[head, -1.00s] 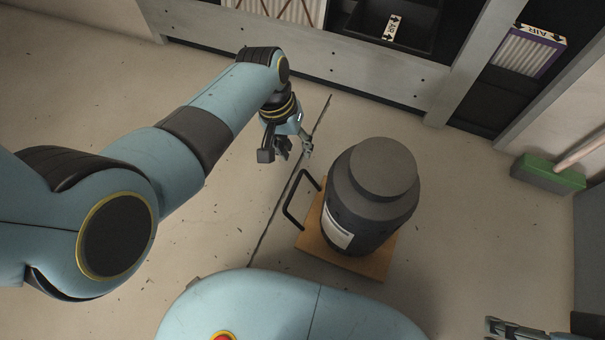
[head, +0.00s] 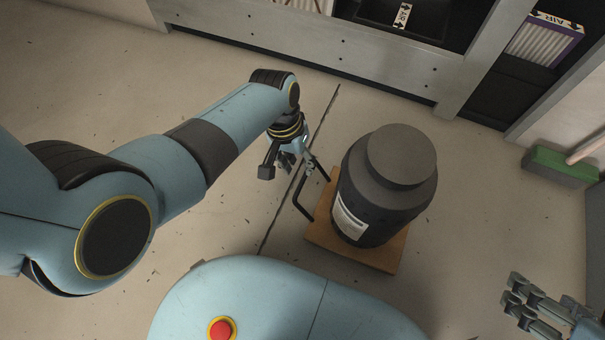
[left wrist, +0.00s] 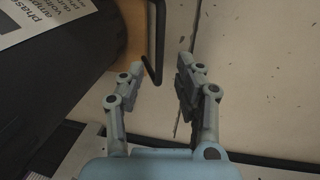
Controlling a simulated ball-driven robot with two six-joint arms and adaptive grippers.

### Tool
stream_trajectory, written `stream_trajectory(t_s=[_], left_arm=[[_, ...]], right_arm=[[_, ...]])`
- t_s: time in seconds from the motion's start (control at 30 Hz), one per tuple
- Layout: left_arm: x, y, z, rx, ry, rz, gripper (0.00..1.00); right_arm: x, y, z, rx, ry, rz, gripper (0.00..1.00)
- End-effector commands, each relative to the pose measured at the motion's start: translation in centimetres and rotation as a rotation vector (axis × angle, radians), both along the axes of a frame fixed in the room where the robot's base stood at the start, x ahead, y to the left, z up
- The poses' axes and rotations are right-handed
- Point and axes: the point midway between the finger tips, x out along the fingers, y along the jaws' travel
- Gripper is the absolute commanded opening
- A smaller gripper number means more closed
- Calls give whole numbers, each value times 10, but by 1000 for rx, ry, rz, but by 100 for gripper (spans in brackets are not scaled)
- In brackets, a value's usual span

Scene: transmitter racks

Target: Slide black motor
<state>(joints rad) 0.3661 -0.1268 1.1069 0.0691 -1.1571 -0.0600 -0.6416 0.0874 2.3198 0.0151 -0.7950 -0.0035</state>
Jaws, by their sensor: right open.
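The black motor (head: 388,190), a dark cylinder with a narrower round top and a white label, stands upright on a wooden board (head: 375,256). A black handle (head: 303,199) sticks out from the board's left side. My left gripper (head: 288,168) is open at the handle's far end, with one finger overlapping it in the head view. In the left wrist view, the handle (left wrist: 158,45) lies just ahead of the gap between the open fingers (left wrist: 157,78); I cannot tell whether they touch. My right gripper (head: 515,292) is open and empty at the lower right.
A dark floor seam (head: 296,180) runs beside the handle. Grey rack frames (head: 300,40) stand along the back. The floor left of the seam is clear.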

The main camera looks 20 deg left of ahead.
Motion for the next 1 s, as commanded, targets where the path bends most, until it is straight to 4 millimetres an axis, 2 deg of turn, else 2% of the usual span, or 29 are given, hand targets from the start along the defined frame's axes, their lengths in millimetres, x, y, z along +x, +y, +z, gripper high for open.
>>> stream_trajectory(t_s=[0.03, 0.1, 0.33, 0.6, 0.93, 1.0], left_arm=[[-2, -1, -9, -1, 4, 0, 34], [-1, -3, -15, -1, 3, 0, 34], [-1, -7, -34, -1, 3, 0, 34], [0, -9, -44, -1, 0, 1, 34], [0, -9, -44, -1, -2, 0, 34], [0, -9, -44, -1, -1, 0, 28]], right_arm=[[-2, 0, -10, 1, -23, 0, 58], [0, 0, -17, 1, -72, 1, 58], [-1, 1, -33, 5, -225, 9, 58], [-4, 3, -36, 8, -333, 17, 58], [-4, 3, -35, 8, -350, 20, 58], [-4, 3, -35, 8, -350, 19, 58]])
